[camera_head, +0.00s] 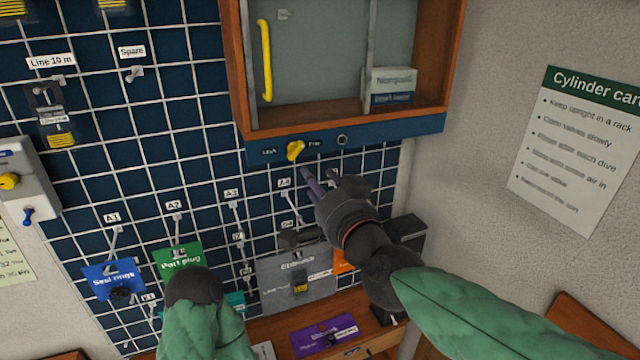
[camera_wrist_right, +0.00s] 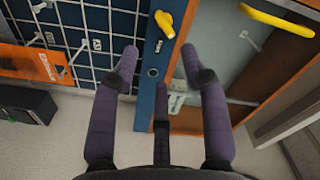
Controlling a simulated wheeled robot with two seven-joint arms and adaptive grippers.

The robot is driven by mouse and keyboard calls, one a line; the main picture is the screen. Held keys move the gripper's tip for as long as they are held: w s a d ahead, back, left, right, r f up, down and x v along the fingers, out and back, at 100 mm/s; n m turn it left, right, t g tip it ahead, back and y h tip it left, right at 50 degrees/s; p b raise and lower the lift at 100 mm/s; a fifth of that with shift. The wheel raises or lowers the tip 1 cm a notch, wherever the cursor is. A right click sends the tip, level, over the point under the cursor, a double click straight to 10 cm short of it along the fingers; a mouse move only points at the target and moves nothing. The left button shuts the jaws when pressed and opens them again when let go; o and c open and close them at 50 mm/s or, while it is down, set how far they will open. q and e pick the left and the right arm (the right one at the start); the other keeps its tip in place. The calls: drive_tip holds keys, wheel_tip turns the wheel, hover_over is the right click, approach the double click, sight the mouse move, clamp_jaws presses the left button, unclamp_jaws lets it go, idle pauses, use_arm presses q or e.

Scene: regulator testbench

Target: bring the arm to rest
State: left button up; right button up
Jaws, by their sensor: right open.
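My right gripper (camera_head: 322,182) is raised in front of the grid wall, just below the cabinet's blue bottom strip. Its purple fingers are spread and empty; they also show open in the right wrist view (camera_wrist_right: 160,75). A yellow knob (camera_head: 295,150) sits on the blue strip, just above and left of the fingers and apart from them. The knob also shows in the right wrist view (camera_wrist_right: 165,23). My left arm's green sleeve and dark end show at the bottom left, but its gripper fingers cannot be made out.
A wooden cabinet (camera_head: 455,40) with a yellow handle (camera_head: 265,60) hangs above. Cards such as the blue one (camera_head: 112,280), green one (camera_head: 178,260) and grey one (camera_head: 290,278) hang on the grid. A purple card (camera_head: 323,335) lies on the wooden shelf below. A poster (camera_head: 580,150) is on the right wall.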

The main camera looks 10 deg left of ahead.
drive_tip(key=w+d+f+g+h+b, duration=0.1)
drive_tip(key=w+d+f+h+b, duration=0.15)
drive_tip(key=f, duration=0.95)
drive_tip(key=w+d+f+g+h+b, duration=0.15)
drive_tip(key=w+f, duration=0.25)
drive_tip(key=f, duration=0.8)
drive_tip(key=s+d+f+g+h+b, duration=0.15)
drive_tip(key=d+f, duration=0.25)
drive_tip(key=f, duration=0.9)
drive_tip(key=s+d+f+g+b, duration=0.1)
drive_tip(key=d+f+g, duration=0.25)
drive_tip(key=f, duration=0.95)
drive_tip(key=s+d+f+g+b, duration=0.1)
drive_tip(key=s+d+f, duration=0.15)
drive_tip(key=f, duration=0.35)
drive_tip(key=s+d+f+g+h+b, duration=0.1)
drive_tip(key=s+d+f, duration=0.1)
drive_tip(key=s+f, duration=0.3)
drive_tip(key=s+d+f+g+b, duration=0.1)
drive_tip(key=s+d+f, duration=0.1)
drive_tip(key=f, duration=0.6)
drive_tip(key=s+d+f+g+b, duration=0.2)
drive_tip(key=s+f+g+b, duration=0.1)
drive_tip(key=s+f, duration=0.9)
drive_tip(key=s+g, duration=0.1)
drive_tip(key=s, duration=0.3)
drive_tip(key=shift+s+d+f, duration=0.25)
drive_tip(key=shift+d+f, duration=0.05)
drive_tip(key=shift+d, duration=0.1)
drive_tip(key=shift+y, duration=0.25)
